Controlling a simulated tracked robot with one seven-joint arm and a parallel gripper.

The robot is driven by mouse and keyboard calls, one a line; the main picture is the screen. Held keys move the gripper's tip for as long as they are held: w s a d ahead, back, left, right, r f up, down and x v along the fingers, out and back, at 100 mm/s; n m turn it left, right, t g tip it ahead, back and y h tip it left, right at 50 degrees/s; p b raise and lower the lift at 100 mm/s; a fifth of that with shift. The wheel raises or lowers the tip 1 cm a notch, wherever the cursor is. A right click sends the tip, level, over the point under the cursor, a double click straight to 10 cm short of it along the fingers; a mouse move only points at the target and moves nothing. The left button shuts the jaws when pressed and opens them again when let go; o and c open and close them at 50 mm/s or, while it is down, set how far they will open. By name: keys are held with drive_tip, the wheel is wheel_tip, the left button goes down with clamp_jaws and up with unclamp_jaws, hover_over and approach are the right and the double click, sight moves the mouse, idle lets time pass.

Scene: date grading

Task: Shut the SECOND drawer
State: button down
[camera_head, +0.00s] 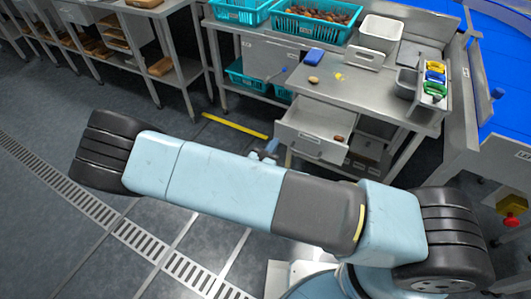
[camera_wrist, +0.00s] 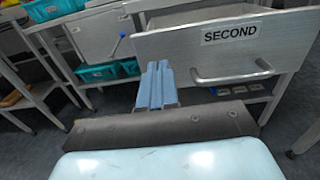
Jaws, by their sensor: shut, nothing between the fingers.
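The SECOND drawer (camera_head: 310,149) stands pulled out under the steel worktable in the head view, with a small brown item (camera_head: 339,138) inside. Its front, labelled SECOND, fills the upper right of the wrist view (camera_wrist: 190,48), with a bar handle (camera_wrist: 235,78) below the label. My gripper (camera_wrist: 157,66) is shut and empty, its blue fingers together near the drawer front's lower left in the wrist view. In the head view my gripper (camera_head: 269,147) shows just left of the drawer front, partly hidden by my arm. I cannot tell whether it touches the drawer.
A closed panel with a blue-handled lever (camera_wrist: 117,46) stands left of the drawer. Open floor lies in front.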

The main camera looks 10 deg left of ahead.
sight(283, 130)
drive_tip(key=shift+x, duration=2.75)
